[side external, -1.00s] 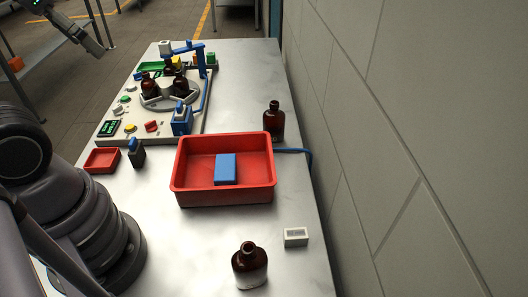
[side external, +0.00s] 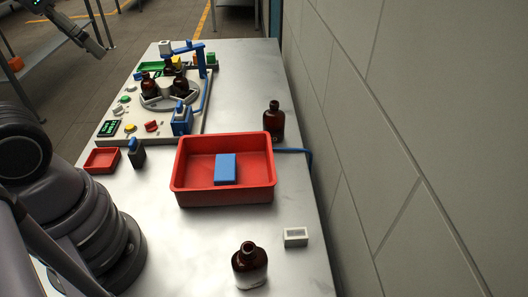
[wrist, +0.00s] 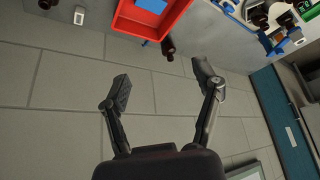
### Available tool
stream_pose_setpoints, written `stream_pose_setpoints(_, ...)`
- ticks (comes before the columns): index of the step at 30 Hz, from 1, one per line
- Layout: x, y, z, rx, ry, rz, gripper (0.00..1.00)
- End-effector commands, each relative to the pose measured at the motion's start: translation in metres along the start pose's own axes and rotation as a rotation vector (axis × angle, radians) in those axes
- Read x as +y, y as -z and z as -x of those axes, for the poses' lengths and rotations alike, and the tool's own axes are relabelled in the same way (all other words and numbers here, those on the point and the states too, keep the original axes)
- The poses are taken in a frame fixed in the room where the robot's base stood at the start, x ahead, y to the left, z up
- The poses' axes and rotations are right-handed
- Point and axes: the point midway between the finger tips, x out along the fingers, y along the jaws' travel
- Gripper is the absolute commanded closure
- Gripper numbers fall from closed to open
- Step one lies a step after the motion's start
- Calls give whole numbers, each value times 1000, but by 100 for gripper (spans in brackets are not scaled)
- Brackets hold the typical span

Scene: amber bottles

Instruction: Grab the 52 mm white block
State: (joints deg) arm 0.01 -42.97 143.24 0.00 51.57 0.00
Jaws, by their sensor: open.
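A small white block (side external: 295,237) with a grey recessed face lies on the metal table near its right edge, in front of the red bin. It also shows in the wrist view at the upper left (wrist: 79,15). My gripper (wrist: 160,82) is open and empty in the wrist view, its two dark fingers spread wide. The wall fills the view behind the fingers. The block lies up and to the left of them, well apart from both. I cannot make out my fingers in the side view.
A brown bottle (side external: 250,265) stands left of the block. The red bin (side external: 223,197) holds a blue block (side external: 225,169). Another bottle (side external: 274,121) stands behind the bin. The wall (side external: 420,150) runs along the table's right side. Bare table (side external: 185,250) lies in front of the bin.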

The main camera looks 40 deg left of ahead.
Motion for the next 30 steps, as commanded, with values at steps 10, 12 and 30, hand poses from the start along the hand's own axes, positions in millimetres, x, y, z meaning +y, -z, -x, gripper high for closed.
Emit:
stream_pose_setpoints(10,0,1,-1,0,0,-2,47)
stream_pose_setpoints(12,2,7,-5,4,-4,-14,47)
stream_pose_setpoints(30,126,119,-224,264,-172,-459,47)
